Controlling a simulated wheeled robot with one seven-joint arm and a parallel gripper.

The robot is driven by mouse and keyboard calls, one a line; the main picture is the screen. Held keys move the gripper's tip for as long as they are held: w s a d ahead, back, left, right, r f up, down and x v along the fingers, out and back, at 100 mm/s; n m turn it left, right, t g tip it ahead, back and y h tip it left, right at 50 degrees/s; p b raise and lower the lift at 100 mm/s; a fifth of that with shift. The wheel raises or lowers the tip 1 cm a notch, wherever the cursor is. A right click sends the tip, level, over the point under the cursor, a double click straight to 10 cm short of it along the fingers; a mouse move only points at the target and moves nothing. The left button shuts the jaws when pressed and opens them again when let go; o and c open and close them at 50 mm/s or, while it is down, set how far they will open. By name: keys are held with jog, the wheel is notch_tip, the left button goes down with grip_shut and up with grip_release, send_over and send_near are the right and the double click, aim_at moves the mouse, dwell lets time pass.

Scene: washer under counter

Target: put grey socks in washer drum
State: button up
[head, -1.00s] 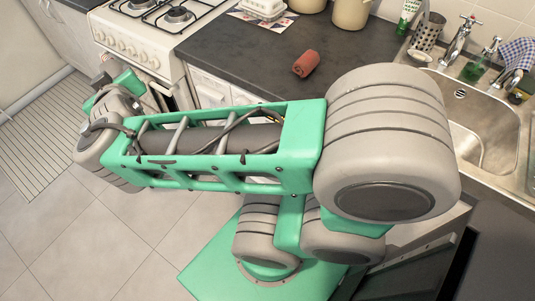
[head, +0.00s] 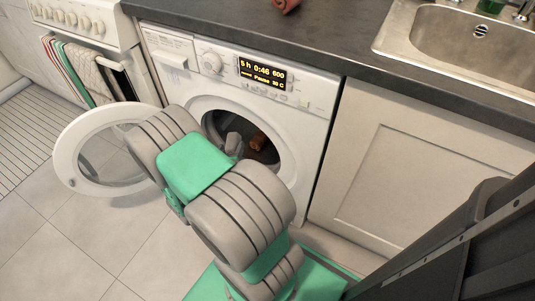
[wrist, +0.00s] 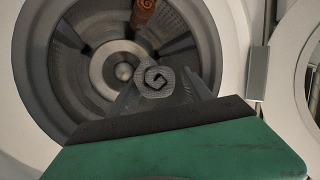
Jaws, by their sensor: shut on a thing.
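The grey socks (wrist: 154,77), a roll with a spiral end, show in the wrist view between the tips of my gripper (wrist: 160,90), which is shut on them. The washer drum (wrist: 88,92) lies straight behind them, with its open mouth around the view. In the head view the washer (head: 310,105) stands under the counter, its round door (head: 78,160) swung open to the left. My arm reaches to the drum opening and hides most of my gripper there. A small grey shape at the opening may be the socks or a fingertip. How deep the socks are, I cannot tell.
A brown-orange roll (head: 258,142) lies inside the drum; it also shows at the top of the wrist view (wrist: 146,12). The open door and the oven (head: 110,65) are on the left. A cupboard door (head: 400,165) is on the right. A red roll (head: 287,5) lies on the counter.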

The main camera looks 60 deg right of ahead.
jog(key=w+d+f+m+g+b, duration=0.1)
jog(key=d+f+b, duration=0.6)
jog(key=d+f, duration=0.6)
jog(key=d, duration=0.2)
jog(key=shift+d+f, duration=0.25)
jog(key=shift+d, duration=0.15)
jog(key=shift+f+b, duration=0.6)
jog(key=shift+b, duration=0.1)
jog(key=shift+f, duration=0.1)
jog(key=o, duration=1.3)
